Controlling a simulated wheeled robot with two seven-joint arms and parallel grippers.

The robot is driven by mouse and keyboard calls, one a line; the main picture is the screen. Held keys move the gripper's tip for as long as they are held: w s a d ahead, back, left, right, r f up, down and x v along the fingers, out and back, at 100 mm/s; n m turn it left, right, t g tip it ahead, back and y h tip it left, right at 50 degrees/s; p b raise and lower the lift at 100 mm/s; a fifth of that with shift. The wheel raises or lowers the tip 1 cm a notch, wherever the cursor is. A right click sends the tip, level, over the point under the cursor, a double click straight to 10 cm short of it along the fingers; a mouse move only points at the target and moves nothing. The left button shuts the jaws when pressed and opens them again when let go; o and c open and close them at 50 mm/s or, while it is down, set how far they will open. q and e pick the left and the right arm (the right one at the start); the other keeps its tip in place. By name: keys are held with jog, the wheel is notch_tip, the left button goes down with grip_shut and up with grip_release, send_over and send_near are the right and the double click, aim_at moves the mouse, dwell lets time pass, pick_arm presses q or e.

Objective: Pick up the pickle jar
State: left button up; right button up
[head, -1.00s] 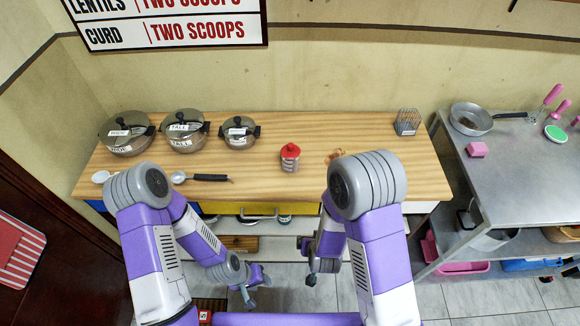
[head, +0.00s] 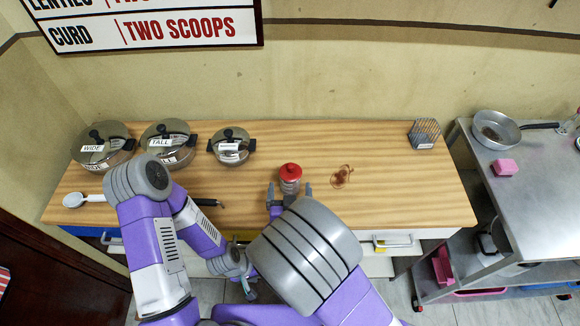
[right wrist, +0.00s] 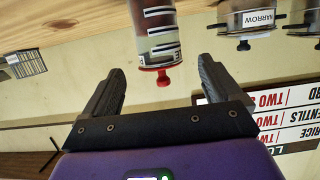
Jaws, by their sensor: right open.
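The pickle jar (head: 290,180) is a small clear jar with a red lid, upright near the front middle of the wooden counter. It shows upside down in the right wrist view (right wrist: 156,32), with dark stripes on its side. My right gripper (head: 289,195) is open at the front of the jar, one finger toward each side. In the right wrist view the open gripper (right wrist: 161,70) has the jar ahead, in line with the gap between its fingers. I see no grip on it. My left gripper (head: 246,286) hangs low before the counter, partly hidden by my right arm.
Three lidded steel pots (head: 169,142) stand along the back left of the counter (head: 375,145). A ladle (head: 78,200) lies at the front left. A small brown item (head: 341,177) is just right of the jar. A wire holder (head: 424,134) stands at the back right.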

aim_at(290, 184)
jog(key=shift+w+f, duration=0.2)
jog(key=shift+w, duration=0.4)
jog(key=shift+w+f+b, duration=0.3)
jog(key=shift+w+b, duration=0.05)
jog(key=shift+w, duration=0.3)
jog(key=w+f, duration=0.1)
jog(key=w+f+b, duration=0.1)
jog(key=w, duration=0.1)
jog(key=shift+w, duration=0.6)
jog(key=c, duration=1.1)
jog(key=shift+c, duration=0.4)
jog(key=shift+r, duration=0.2)
